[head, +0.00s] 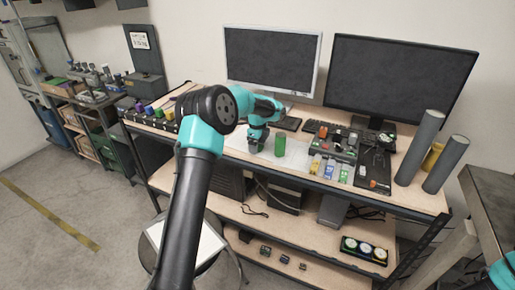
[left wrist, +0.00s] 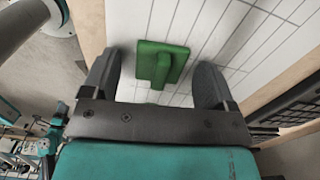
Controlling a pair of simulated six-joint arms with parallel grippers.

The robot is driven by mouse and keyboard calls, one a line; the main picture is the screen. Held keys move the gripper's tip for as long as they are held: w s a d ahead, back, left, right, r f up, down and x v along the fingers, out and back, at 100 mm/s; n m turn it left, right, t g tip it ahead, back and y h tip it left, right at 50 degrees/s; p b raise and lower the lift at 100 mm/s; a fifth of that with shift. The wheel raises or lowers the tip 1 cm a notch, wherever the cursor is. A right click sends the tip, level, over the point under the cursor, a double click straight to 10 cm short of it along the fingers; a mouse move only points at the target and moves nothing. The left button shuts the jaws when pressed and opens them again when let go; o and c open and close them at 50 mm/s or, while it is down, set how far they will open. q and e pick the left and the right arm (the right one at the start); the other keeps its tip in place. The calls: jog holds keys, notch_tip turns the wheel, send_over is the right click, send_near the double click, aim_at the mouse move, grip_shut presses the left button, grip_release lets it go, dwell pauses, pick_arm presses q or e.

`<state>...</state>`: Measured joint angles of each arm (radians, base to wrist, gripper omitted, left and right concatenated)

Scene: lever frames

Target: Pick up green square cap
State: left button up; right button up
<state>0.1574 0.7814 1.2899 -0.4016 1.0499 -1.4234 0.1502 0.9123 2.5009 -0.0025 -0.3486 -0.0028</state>
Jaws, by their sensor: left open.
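The green square cap (left wrist: 177,68) lies on the white tiled surface (left wrist: 215,30) in the left wrist view. It is a flat green square with a raised block on its top. My left gripper (left wrist: 157,68) is open, with one dark finger on each side of the cap and a gap to both. I cannot tell how far the fingertips are above the surface. My right gripper is not in view.
Two monitors (head: 272,60) stand behind. Small coloured bottles (head: 329,168) and a dark parts rack (head: 335,139) are further right. Tall grey tubes (head: 420,147) stand at the bench's right end. Coloured items (head: 149,110) line the left end.

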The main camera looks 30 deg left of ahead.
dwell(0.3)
pick_arm(q)
jog(key=c, duration=1)
jog(key=shift+r, duration=1.65)
jog(key=shift+s+d+r, duration=0.1)
jog(key=shift+s+r, duration=0.05)
jog(key=shift+r, duration=0.05)
jog(key=s+d+r, duration=0.1)
jog(key=s+d, duration=0.7)
jog(key=s, duration=0.5)
jog(key=shift+s+r, duration=0.15)
